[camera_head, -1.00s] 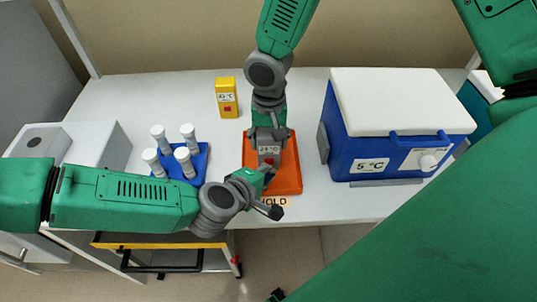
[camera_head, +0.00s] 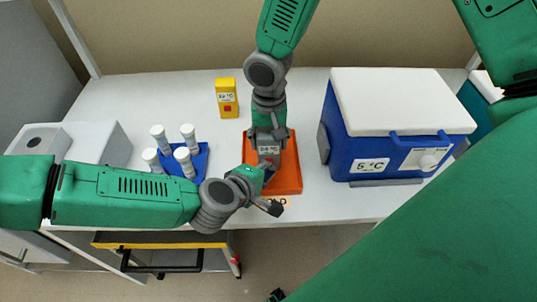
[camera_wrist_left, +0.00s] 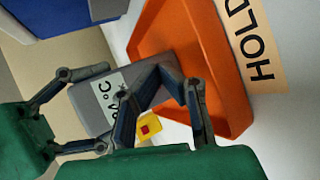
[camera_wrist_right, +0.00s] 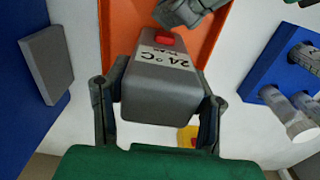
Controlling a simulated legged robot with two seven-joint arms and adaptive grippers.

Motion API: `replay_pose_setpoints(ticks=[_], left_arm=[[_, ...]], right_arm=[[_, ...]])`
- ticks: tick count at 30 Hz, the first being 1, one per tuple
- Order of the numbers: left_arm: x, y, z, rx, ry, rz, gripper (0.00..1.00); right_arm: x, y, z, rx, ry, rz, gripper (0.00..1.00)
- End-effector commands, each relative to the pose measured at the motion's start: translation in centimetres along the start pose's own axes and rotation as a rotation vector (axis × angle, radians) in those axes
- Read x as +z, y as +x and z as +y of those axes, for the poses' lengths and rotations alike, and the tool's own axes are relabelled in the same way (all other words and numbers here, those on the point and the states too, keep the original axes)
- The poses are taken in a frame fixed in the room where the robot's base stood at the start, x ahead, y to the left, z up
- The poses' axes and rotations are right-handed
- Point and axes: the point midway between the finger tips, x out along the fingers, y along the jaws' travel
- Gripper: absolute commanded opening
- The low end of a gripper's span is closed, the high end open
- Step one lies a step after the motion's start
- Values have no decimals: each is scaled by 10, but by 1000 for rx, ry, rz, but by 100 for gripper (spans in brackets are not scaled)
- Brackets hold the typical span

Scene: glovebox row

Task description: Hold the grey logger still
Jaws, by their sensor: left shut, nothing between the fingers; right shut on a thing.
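The grey logger (camera_head: 269,151) has a white label reading 24 °C and a red button. My right gripper (camera_wrist_right: 160,105) is shut on the logger, one finger on each side of it. The logger is at the orange tray (camera_head: 287,181); whether it touches the tray I cannot tell. The logger also shows in the left wrist view (camera_wrist_left: 92,98), partly behind my fingers. My left gripper (camera_wrist_left: 165,78) is shut and empty. Its tips are close to the logger's button end; contact is not clear. In the right wrist view it shows just beside the red button (camera_wrist_right: 165,38).
A HOLD label (camera_wrist_left: 255,45) is at the tray's front. A yellow device (camera_head: 227,98) stands behind to the left. A blue rack (camera_head: 202,160) with several white-capped tubes is left of the tray. A blue cooler (camera_head: 345,140) with a white lid stands right.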

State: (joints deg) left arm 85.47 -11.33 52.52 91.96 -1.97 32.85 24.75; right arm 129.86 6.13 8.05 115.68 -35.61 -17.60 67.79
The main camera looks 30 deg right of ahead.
Motion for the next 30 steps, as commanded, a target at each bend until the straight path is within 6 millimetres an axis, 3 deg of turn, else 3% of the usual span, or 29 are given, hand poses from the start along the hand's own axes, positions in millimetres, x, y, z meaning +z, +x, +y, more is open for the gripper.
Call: replay_pose_setpoints(ticks=[30], left_arm=[[-6,7,5,0,0,1,0]], right_arm=[[0,0,0,0,0,0,16]])
